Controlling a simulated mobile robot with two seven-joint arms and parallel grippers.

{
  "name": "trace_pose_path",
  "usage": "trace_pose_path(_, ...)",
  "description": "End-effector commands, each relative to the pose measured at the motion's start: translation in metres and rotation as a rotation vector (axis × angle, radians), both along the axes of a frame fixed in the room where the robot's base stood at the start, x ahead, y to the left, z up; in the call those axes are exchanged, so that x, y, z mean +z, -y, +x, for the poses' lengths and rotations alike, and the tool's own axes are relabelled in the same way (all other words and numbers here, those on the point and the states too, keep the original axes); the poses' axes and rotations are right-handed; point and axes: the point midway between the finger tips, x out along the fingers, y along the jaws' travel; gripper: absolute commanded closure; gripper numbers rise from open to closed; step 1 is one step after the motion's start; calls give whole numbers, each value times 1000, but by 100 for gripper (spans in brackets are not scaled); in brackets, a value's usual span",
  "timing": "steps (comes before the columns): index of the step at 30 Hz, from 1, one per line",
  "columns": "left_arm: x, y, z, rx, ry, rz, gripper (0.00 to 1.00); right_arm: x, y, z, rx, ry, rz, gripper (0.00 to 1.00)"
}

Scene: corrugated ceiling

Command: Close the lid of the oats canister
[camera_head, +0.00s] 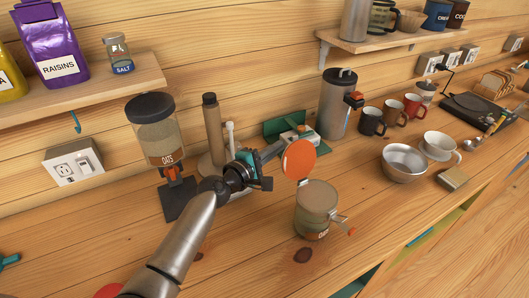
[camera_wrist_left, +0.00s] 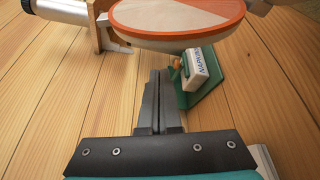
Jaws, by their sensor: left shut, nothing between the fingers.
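The oats canister (camera_head: 312,222) is a clear glass jar with a brown label and a wire clasp, standing upright on the wooden counter. Its round orange lid (camera_head: 298,160) stands raised, tilted up on the jar's back left side. In the left wrist view the orange-rimmed lid (camera_wrist_left: 180,22) fills the top, just beyond the fingertips. My left gripper (camera_head: 278,148) is shut and empty, reaching behind and left of the lid. Its two dark fingers (camera_wrist_left: 157,98) lie together in the wrist view. I cannot tell whether they touch the lid. My right gripper is not in view.
A dispenser labelled oats (camera_head: 156,140) stands behind my left arm. A green napkin holder (camera_head: 288,126) and a steel canister (camera_head: 337,108) stand behind the lid. A metal bowl (camera_head: 404,163) is to the right. The counter front of the jar is clear.

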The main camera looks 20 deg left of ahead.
Motion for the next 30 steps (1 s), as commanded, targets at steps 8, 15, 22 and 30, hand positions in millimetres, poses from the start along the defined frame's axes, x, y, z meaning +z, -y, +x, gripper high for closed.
trace_pose_path(8, 13, 19, -17, 0, 0, 1, 100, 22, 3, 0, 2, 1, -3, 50)
trace_pose_path(15, 13, 22, -19, 0, 1, 1, 100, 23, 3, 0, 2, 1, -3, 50)
trace_pose_path(22, 12, 21, -19, 0, 1, 1, 100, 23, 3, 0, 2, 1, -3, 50)
trace_pose_path(30, 14, 23, -21, 1, 30, 36, 100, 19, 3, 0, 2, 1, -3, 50)
